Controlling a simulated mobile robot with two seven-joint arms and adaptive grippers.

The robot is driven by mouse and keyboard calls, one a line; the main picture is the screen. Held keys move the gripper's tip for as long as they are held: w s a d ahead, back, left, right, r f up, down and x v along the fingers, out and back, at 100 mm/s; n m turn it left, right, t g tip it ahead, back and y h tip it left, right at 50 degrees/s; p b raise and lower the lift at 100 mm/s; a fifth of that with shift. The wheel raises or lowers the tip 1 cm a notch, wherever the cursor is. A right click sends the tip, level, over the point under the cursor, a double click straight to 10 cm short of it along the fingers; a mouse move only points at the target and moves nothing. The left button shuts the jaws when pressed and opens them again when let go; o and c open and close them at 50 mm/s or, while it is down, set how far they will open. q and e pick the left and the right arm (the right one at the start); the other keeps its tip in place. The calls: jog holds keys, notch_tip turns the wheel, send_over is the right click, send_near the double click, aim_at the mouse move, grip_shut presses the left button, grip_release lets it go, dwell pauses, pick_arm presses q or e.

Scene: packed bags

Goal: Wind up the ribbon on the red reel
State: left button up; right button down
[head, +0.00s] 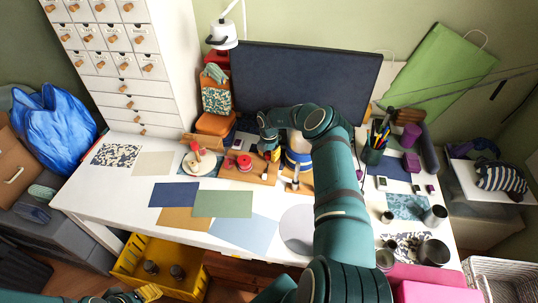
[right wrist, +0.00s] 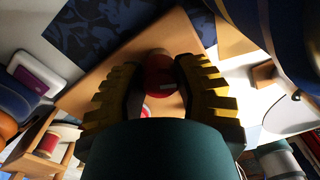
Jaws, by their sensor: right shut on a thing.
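A red reel (head: 238,163) stands on a wooden base (head: 256,177) on the white table, in front of the dark screen. My right gripper (head: 271,156) is low over the right part of this area, just right of that reel. In the right wrist view its yellow and black fingers (right wrist: 160,90) are closed around a red round piece (right wrist: 158,72) above a wooden surface. I cannot tell whether this piece is part of the reel. No loose ribbon can be made out. My left gripper (head: 148,293) shows only partly at the lower left edge, away from the table things.
A pale round disc with a red-and-white spool (head: 197,160) lies to the left. A blue-and-white roll (head: 298,160) stands close right of my right gripper. A pen cup (head: 374,150) and tins (head: 434,215) are further right. Flat sheets (head: 222,204) cover the front middle.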

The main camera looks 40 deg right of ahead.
aim_at(269, 153)
jog(key=c, duration=0.6)
grip_release()
jog(key=shift+r, duration=0.1)
notch_tip(269, 153, up, 12)
